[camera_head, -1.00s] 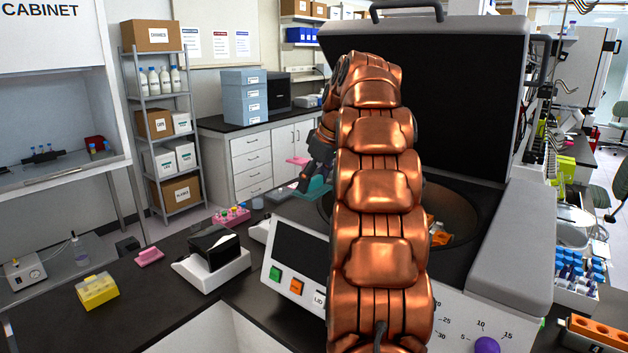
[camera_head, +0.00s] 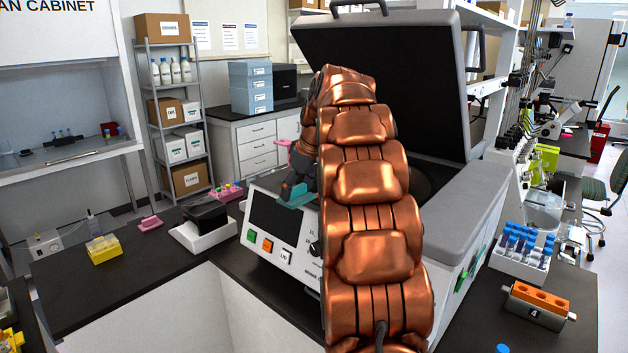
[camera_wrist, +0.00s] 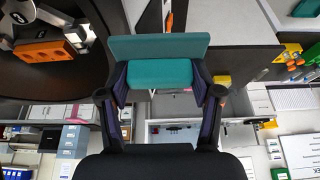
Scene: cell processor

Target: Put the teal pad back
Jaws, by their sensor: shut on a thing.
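The teal pad (camera_wrist: 160,73) is a flat plate with a thicker block on it, held between my gripper's fingers. In the head view the teal pad (camera_head: 297,194) shows beside the control face of the white centrifuge-like machine (camera_head: 270,215). My gripper (camera_wrist: 163,88) is shut on its block. In the head view my gripper (camera_head: 290,185) is partly hidden by my arm. The machine's dark lid is raised, and its bowl is mostly hidden behind my arm.
A pink pad (camera_head: 151,222) lies on the black bench left of a black-and-white device (camera_head: 203,227) and behind a yellow box (camera_head: 104,249). A pink rack of tubes (camera_head: 226,191) stands near the machine. Tube racks (camera_head: 525,250) and an orange block (camera_head: 540,297) stand at right.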

